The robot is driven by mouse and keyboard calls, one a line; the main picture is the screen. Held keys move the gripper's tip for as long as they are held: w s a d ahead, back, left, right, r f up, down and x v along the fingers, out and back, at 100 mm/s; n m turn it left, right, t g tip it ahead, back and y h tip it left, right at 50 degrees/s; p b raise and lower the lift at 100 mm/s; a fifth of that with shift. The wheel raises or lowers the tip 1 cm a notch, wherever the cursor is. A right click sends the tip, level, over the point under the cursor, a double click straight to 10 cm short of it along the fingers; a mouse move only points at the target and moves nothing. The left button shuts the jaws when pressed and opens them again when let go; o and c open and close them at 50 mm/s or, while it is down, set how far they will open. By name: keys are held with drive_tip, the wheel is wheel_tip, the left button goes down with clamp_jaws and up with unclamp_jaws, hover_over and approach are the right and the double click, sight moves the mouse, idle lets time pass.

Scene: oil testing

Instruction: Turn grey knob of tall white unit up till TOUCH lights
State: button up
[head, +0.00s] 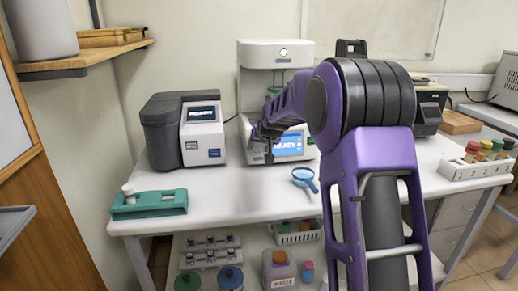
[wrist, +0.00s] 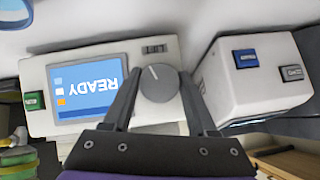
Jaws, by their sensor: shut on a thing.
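The tall white unit (head: 258,57) stands at the back of the white bench, partly hidden behind my arm. Its lit blue screen (head: 289,146) also shows upside down in the wrist view (wrist: 85,98) and reads READY. The grey knob (wrist: 159,84) sits beside the screen on the unit's front panel and has a pale pointer line near its edge. My gripper (wrist: 160,76) is shut on the knob, one finger on each side of it. In the head view my wrist covers the knob.
A grey and white device (head: 200,140) stands close to the unit's left. A teal holder (head: 150,205) and a blue magnifier (head: 305,179) lie on the bench front. A white rack of bottles (head: 470,170) is at the right. Between holder and magnifier the bench is clear.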

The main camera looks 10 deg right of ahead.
idle(0.3)
drive_tip(key=o, duration=1.4)
drive_tip(key=shift+c, duration=0.2)
drive_tip(key=shift+r, duration=0.1)
drive_tip(key=p+v, duration=0.1)
drive_tip(key=v, duration=1.6)
drive_tip(key=shift+s+d, duration=0.15)
